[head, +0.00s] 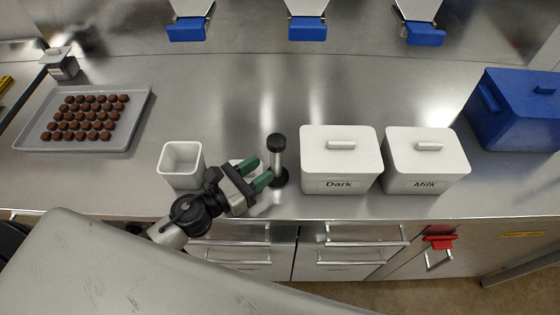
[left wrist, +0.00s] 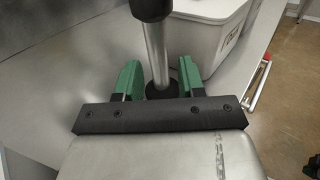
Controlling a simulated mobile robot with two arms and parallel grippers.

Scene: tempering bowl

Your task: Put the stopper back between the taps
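An upright steel post with a black knob on top and a round black base, which looks like the stopper (head: 278,158), stands on the steel counter (head: 90,190). My left gripper (head: 261,172) is just left of it, low over the counter. Its green fingers are open and point at the post. In the left wrist view the post (left wrist: 157,50) lines up between the two fingers (left wrist: 158,80), with a gap on each side. Three blue-ended fittings, perhaps the taps (head: 187,29) (head: 308,29) (head: 425,34), hang along the back. My right gripper is not in view.
A white open cup (head: 181,165) stands left of my gripper. White lidded boxes marked Dark (head: 338,160) and Milk (head: 426,160) stand close right of the post. A blue box (head: 515,110) is at the far right. A tray (head: 135,110) of chocolates is at the left.

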